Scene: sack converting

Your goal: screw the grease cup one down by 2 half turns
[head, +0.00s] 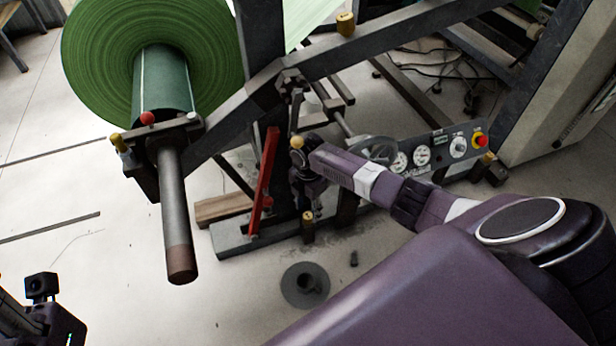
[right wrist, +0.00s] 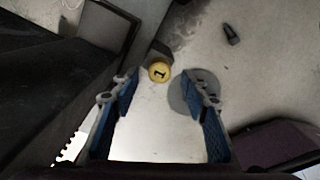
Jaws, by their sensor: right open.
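The grease cup one, with a yellow cap marked with a 1 (right wrist: 159,72), shows between and beyond my right fingertips in the right wrist view. In the head view it appears as a small brass cup (head: 308,216) low on the machine's base, below my right gripper (head: 309,186). My right gripper is open, and its two blue-padded fingers (right wrist: 160,88) stand on either side of the cap with gaps to it. Contact is not visible. Part of my left arm's end (head: 40,300) shows at the lower left; its fingers cannot be made out.
A red lever (head: 264,182) stands left of my right gripper. A dark round flanged piece (head: 305,285) lies on the floor, also in the right wrist view (right wrist: 180,98). A gauge panel (head: 440,150) is to the right. A green roll (head: 100,55) is at upper left.

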